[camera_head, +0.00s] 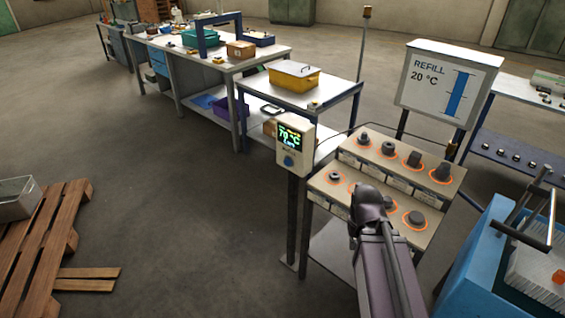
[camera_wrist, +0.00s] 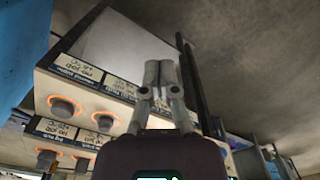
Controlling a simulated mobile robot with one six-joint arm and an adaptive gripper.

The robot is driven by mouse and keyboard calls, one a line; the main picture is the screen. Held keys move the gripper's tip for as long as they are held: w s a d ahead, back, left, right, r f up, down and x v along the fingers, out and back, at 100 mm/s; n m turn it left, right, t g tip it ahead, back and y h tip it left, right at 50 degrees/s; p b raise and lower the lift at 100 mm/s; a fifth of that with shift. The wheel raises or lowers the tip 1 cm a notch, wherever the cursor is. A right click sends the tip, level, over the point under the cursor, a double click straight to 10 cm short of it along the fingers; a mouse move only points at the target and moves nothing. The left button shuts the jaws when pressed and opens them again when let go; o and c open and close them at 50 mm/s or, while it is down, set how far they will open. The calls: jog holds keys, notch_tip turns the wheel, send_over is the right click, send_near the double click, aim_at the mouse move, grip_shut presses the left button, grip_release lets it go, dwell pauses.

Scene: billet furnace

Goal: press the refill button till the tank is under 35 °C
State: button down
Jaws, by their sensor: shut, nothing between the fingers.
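A small pale box (camera_head: 284,143) on a dark post has a lit display with a reading that looks like 70 °C; its digits are small. A round blue button (camera_head: 288,161) sits below the display. A white sign (camera_head: 440,82) reads "REFILL 20 °C" beside a tall blue bar. My gripper shows in the wrist view (camera_wrist: 160,65) with its two fingers together and nothing between them. In the head view my arm reaches over the knob console and hides the fingertips. The wrist view does not clearly show the blue button.
The sloped console (camera_head: 335,187) carries several dark knobs with orange rings, close around my arm. A blue machine (camera_head: 475,270) stands at the right. A table with a yellow bin (camera_head: 294,80) stands behind the box. A pallet (camera_head: 45,245) lies left; open floor lies between.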

jog(key=shift+d, duration=0.15)
jog(key=shift+w, duration=0.1)
jog(key=w+a+f+n+t+h+b, duration=0.1)
jog(key=w+a+f+t+h+b, duration=0.15)
jog(key=w+b, duration=0.4)
jog(key=w+a+f+n+t+h+b, duration=0.1)
jog(key=w+f+t+b, duration=0.2)
jog(key=w, duration=0.7)
jog(key=w+a+f+t+h+b, duration=0.1)
jog(key=w+a+f+t+b, duration=0.1)
jog(key=w+t+b, duration=0.45)
jog(key=w+a+n+t+y+b, duration=0.2)
jog(key=w+a, duration=0.4)
jog(key=a, duration=0.6)
jog(key=w+a+n+t+y+b, duration=0.3)
jog(key=w+a+n+b, duration=0.4)
jog(key=a, duration=0.5)
jog(key=shift+w+a+f+y, duration=0.25)
jog(key=shift+w+y, duration=0.05)
jog(key=shift+y, duration=0.45)
jog(key=shift+w, duration=0.1)
